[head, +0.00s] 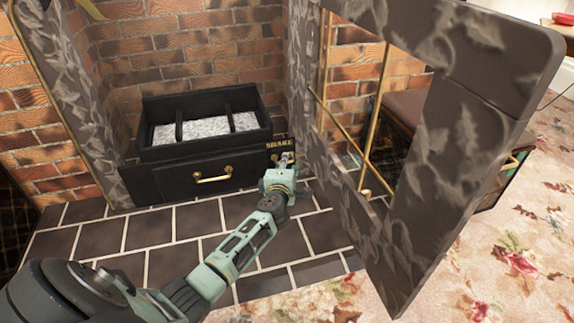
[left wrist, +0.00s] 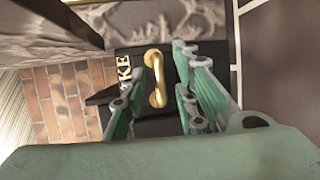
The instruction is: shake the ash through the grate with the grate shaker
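The black grate (head: 143,150) sits in the brick fireplace with grey-white ash (head: 192,131) in it. At its lower right is a black plate lettered "SHAKE" (head: 279,144). The grate shaker's brass handle (left wrist: 157,80) shows in the left wrist view beside that lettering. My left gripper (head: 284,160) is in front of the plate in the head view and hides most of the handle. In the left wrist view the gripper (left wrist: 158,95) is open, with one finger on each side of the handle and gaps visible between. My right gripper is not in view.
A black drawer with a brass handle (head: 213,175) lies below the ash, left of my gripper. A large dark leaf-patterned frame (head: 455,150) stands close on the right. Dark hearth tiles (head: 160,265) are clear in front; floral carpet (head: 520,255) lies beyond.

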